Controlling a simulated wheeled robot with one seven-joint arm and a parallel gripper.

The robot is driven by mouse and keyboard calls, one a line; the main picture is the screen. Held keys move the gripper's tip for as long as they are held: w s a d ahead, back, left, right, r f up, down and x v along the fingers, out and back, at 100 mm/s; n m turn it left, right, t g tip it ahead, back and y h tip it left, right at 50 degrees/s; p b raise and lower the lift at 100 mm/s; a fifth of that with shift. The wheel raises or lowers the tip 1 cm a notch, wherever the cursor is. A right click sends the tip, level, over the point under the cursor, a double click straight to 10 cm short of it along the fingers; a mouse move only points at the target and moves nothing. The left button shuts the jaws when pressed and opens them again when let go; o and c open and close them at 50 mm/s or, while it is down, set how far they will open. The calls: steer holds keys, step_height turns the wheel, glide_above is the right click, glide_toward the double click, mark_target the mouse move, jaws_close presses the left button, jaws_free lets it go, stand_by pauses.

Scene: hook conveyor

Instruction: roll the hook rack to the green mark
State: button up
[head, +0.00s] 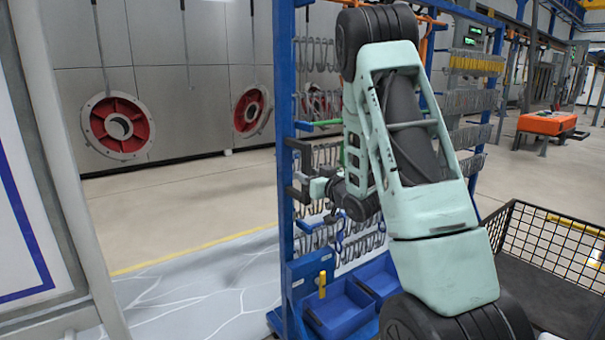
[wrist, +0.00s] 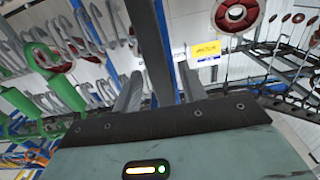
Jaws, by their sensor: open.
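The hook rack is a blue frame (head: 285,110) hung with rows of metal hooks, in the middle of the head view. A dark handle (head: 299,146) sticks out from its left post. My gripper (head: 316,185) is at the handle's height, right beside it. In the wrist view a dark upright bar (wrist: 150,45) runs between the two open grey fingers of my gripper (wrist: 158,92); whether they touch it I cannot tell. Hooks (wrist: 70,95) fill the left of that view. My arm hides part of the rack. No green floor mark is visible.
Blue bins (head: 340,312) sit at the rack's foot. A black wire cage (head: 545,265) stands at right. A pale wall panel (head: 50,170) is close at left. Open floor (head: 190,235) with a yellow line lies behind. An orange cart (head: 546,122) stands far right.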

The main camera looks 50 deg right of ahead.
steer(key=shift+x, duration=1.8)
jaws_close()
steer(key=shift+s+d+b, duration=0.2)
steer(key=shift+d+b, duration=0.1)
steer(key=shift+d, duration=0.55)
jaws_free()
steer(key=shift+a, duration=0.1)
steer(key=b, duration=1.2)
glide_toward(302, 172)
steer(key=s+d+f, duration=0.1)
steer(key=s, duration=0.4)
steer(key=shift+s+r+b, duration=0.15)
steer(key=shift+s+b, duration=0.55)
steer(key=shift+b, duration=0.25)
